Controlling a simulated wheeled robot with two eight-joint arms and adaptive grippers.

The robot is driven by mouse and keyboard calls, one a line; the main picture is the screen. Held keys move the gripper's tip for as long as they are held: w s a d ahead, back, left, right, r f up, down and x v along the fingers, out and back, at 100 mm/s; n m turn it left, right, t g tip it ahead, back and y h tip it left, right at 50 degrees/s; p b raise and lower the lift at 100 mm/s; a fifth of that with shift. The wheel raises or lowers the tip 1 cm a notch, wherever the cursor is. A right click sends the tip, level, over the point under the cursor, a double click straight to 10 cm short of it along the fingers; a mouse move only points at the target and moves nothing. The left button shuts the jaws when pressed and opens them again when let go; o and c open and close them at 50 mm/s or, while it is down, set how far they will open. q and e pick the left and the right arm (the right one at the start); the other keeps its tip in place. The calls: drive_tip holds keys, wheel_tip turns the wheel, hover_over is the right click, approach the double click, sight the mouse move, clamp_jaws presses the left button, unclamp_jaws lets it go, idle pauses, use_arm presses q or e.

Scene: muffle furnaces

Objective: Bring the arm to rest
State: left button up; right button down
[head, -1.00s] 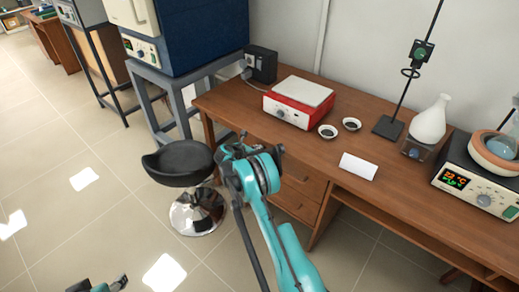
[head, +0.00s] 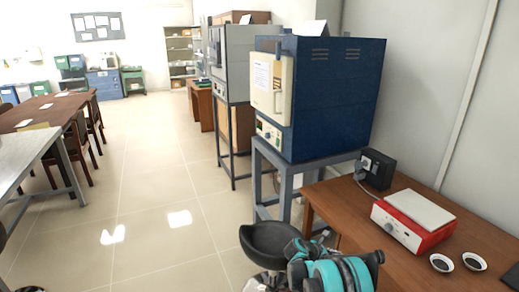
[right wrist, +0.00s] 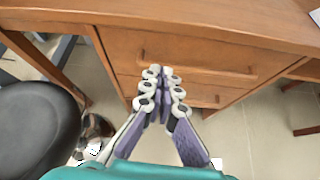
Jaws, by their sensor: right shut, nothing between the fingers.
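My right arm (head: 335,272) shows at the bottom of the head view, in front of the wooden desk and beside the black stool. In the right wrist view my right gripper (right wrist: 160,75) is shut and empty, its fingertips together. It points toward the desk drawers (right wrist: 185,70), with floor below; I cannot tell how wide the gap to them is. My left gripper is not in view.
The black stool (head: 268,240) stands close to my right arm; its seat also shows in the right wrist view (right wrist: 38,120). A blue furnace (head: 335,95) stands on a grey stand. The desk (head: 335,200) bears a red-and-white device (head: 412,222) and two small dishes. Floor at left is open.

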drive_tip(key=s+a+r+m+t+y, duration=0.1)
drive_tip(key=s+a+r+m+y, duration=0.3)
drive_tip(key=s+r, duration=0.4)
drive_tip(key=s+a+r+m+y, duration=0.1)
drive_tip(key=s+a+r+m, duration=0.3)
drive_tip(key=s+r+m, duration=0.45)
drive_tip(key=s+a+m+t+y, duration=0.1)
drive_tip(key=s+a+m, duration=0.3)
drive_tip(key=s, duration=0.6)
drive_tip(key=s+a+r+m+t+y, duration=0.1)
drive_tip(key=s+a+m+y, duration=0.3)
drive_tip(key=s, duration=0.6)
drive_tip(key=a, duration=0.2)
drive_tip(key=shift+s+a+y, duration=0.2)
drive_tip(key=shift+a+y, duration=0.1)
drive_tip(key=shift+a, duration=0.1)
drive_tip(key=shift+r+m, duration=0.1)
drive_tip(key=shift+m, duration=0.15)
